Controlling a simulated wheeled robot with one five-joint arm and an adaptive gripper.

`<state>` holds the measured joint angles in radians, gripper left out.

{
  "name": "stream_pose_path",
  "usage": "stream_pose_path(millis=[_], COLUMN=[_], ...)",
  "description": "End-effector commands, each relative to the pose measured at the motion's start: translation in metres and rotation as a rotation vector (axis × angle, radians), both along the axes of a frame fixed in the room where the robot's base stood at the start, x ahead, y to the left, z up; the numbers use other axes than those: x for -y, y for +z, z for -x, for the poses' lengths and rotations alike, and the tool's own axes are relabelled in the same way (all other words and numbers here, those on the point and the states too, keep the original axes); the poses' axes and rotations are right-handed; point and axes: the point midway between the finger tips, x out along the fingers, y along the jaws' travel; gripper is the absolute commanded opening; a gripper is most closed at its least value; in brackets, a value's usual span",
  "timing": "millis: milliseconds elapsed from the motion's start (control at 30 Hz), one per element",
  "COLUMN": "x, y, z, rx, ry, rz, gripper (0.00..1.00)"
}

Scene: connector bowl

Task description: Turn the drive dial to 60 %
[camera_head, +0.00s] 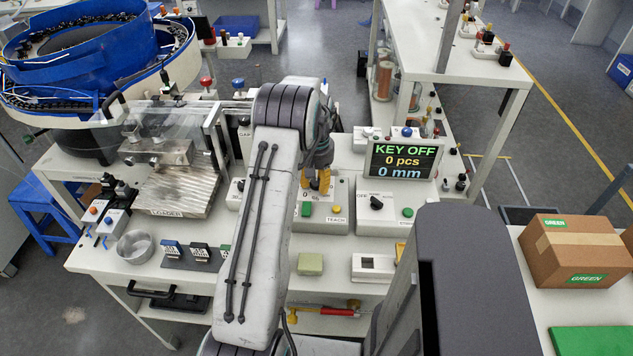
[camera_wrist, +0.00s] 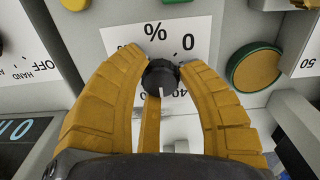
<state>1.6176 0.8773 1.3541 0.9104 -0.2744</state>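The drive dial is a small black round knob (camera_wrist: 161,75) on a white scale plate marked with % and 0. Its white pointer line points down in the wrist view, towards partly hidden digits. My gripper (camera_wrist: 163,68) has yellow fingers curved in around the knob, with the tips against its sides. In the head view my gripper (camera_head: 319,182) is over the plate marked 0 and TEACH, and hides the knob there. The display (camera_head: 402,158) reads KEY OFF, 0 pcs, 0 mm.
A large round green-rimmed button (camera_wrist: 254,67) is right of my fingers in the wrist view. A panel with a black selector (camera_head: 377,202) stands to the right of the dial plate. The metal feeder block (camera_head: 172,190) is to the left. A cardboard box (camera_head: 575,250) stands far right.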

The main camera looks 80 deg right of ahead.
Motion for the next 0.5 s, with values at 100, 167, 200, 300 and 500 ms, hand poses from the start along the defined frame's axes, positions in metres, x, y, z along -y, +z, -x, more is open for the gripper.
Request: stream_pose_path(millis=[100, 167, 200, 300, 500], x=[0.0, 0.0, -0.0001, -0.0002, -0.0004], y=[0.0002, 0.0002, 0.0001, 0.0, -0.001], z=[0.0, 0.0, 0.0, -0.0001, 0.0], rx=[0.0, 0.0, 0.0, 0.0, 0.0], ry=[0.0, 0.0, 0.0, 0.0, -0.02], rz=[0.0, 0.0, 0.0, -0.001, -0.002], gripper=[0.22, 0.17, 0.13, 0.04, 0.0])
